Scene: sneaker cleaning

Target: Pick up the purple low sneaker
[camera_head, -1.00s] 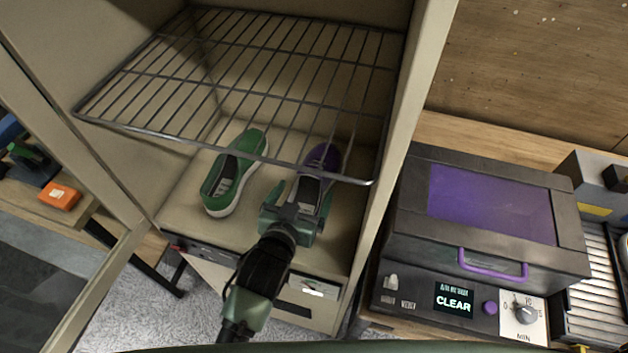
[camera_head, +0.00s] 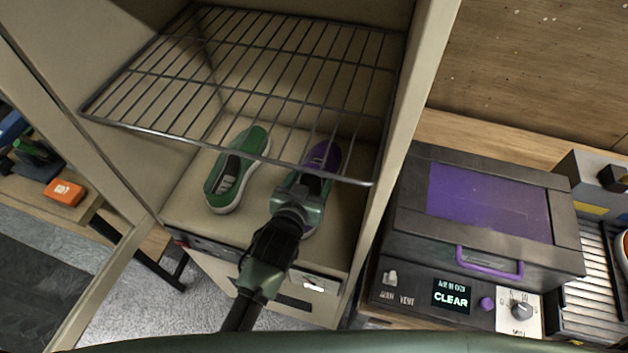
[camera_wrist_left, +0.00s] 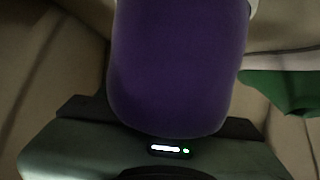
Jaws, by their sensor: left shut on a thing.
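The purple low sneaker (camera_head: 322,157) is on the floor of the open cabinet, at the right, partly under the wire rack. My left gripper (camera_head: 301,188) is shut on it at its near end and hides part of it. In the left wrist view the purple sneaker (camera_wrist_left: 178,65) fills the middle, between the fingers. Whether it touches the cabinet floor I cannot tell. My right gripper is not in view.
A green sneaker (camera_head: 237,168) lies to the left of the purple one; its green side shows in the left wrist view (camera_wrist_left: 285,90). The wire rack (camera_head: 250,75) spans the cabinet above. The cabinet's right wall (camera_head: 400,110) is close. A dark box with a purple window (camera_head: 490,203) stands right.

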